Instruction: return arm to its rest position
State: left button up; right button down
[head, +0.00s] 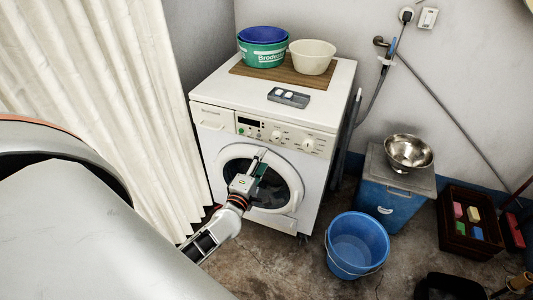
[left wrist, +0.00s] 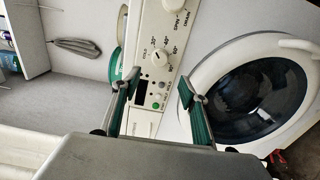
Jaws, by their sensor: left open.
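My left gripper (head: 258,165) is in front of the white washing machine (head: 225,92), by its round door (head: 262,183). Its arm comes in from the lower left. In the left wrist view, the two green-padded fingers of the left gripper (left wrist: 158,90) stand wide apart with nothing between them. Beyond the fingers are the machine's control panel (left wrist: 168,45) and the door (left wrist: 262,88). I cannot tell whether a finger touches the machine. My right gripper is in neither view.
Basins (head: 263,58) and a cream bowl (head: 312,60) stand on a board on the machine. A blue bucket (head: 357,243), a blue cooler (head: 385,203) with a steel bowl (head: 408,152), and a dark crate (head: 465,238) are to the right. A white curtain (head: 120,90) hangs at left.

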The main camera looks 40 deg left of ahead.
pick_arm(q)
jog(key=shift+s+d, duration=0.15)
jog(key=shift+s, duration=0.45)
jog(key=s+d+f+m+g+h, duration=0.2)
jog(key=s+d+f+m+h, duration=0.15)
jog(key=s+d+m, duration=0.35)
jog(key=s+d+f+m+g+h, duration=0.1)
jog(key=s+d+f+m+h, duration=0.25)
jog(key=d+m, duration=0.55)
jog(key=s+d+f+m+g, duration=0.2)
jog(key=s+f+m, duration=0.1)
jog(key=s, duration=0.3)
jog(key=s+d+f+m+g, duration=0.2)
jog(key=s+f+m, duration=0.1)
jog(key=s+m, duration=0.3)
jog(key=shift+f, duration=0.3)
jog(key=shift+o, duration=0.6)
jog(key=shift+w, duration=0.1)
